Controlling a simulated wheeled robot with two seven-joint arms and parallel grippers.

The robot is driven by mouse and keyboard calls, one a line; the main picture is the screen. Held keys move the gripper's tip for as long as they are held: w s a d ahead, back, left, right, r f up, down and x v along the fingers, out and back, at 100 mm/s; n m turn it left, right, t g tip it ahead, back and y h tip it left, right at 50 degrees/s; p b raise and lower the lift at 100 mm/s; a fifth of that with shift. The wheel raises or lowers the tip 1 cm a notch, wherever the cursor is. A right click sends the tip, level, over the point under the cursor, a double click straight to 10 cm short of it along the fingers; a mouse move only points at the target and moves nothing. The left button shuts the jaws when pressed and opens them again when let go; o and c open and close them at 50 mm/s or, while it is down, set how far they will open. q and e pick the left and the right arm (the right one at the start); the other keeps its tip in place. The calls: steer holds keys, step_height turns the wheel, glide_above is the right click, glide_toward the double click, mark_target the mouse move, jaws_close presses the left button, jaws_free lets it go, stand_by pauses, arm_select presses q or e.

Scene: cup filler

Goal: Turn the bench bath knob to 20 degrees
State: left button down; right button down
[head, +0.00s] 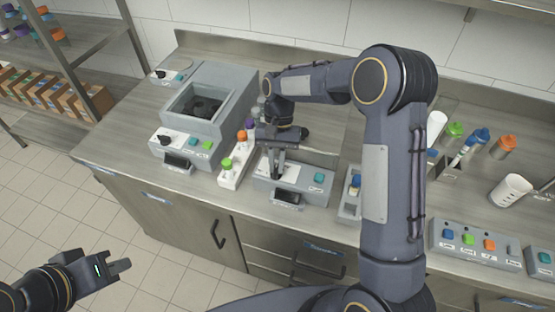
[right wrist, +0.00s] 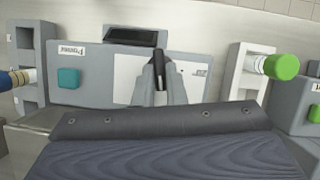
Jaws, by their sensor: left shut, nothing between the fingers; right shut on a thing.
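A grey control box with a white panel (head: 284,172) sits near the bench's front edge, taken as the bench bath control. In the right wrist view its face (right wrist: 120,72) carries the white panel, a teal button (right wrist: 68,78) and a dark display (right wrist: 136,36). My right gripper (head: 277,177) points down at the panel; in the right wrist view its fingers (right wrist: 162,82) are shut on a black knob (right wrist: 159,62). The fingers hide most of the knob, and its angle cannot be read. My left gripper (head: 121,267) is shut and empty, over the floor at lower left.
A larger grey device (head: 205,120) with an open well and its own black knob stands to the left. A white rack (head: 232,178) with coloured-cap tubes sits close beside the control box, and another grey rack (head: 350,200) stands to its right. A white cup (head: 511,191) stands farther right.

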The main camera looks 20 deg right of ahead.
steer(key=n, duration=0.2)
steer(key=n+h, duration=0.1)
steer(key=shift+a+n, duration=0.2)
steer(key=shift+n, duration=0.2)
steer(key=n+h, duration=0.1)
steer(key=n, duration=0.2)
steer(key=shift+a+n+h, duration=0.2)
steer(key=shift+n+h, duration=0.1)
steer(key=shift+h, duration=0.1)
steer(key=n, duration=0.2)
steer(key=n+h, duration=0.1)
steer(key=n, duration=0.1)
steer(key=shift+a+t+h, duration=0.2)
steer(key=shift+t+h, duration=0.1)
steer(key=shift+s+a+n+t+h, duration=0.1)
steer(key=shift+n+t+h, duration=0.15)
steer(key=shift+n, duration=0.8)
steer(key=shift+s+n+t+h, duration=0.1)
steer(key=shift+n+t+h, duration=0.15)
steer(key=shift+n, duration=0.8)
steer(key=c, duration=1.5)
jaws_free()
steer(key=b+v, duration=0.1)
steer(key=v, duration=0.6)
steer(key=shift+a+r, duration=0.2)
steer(key=shift+r, duration=0.15)
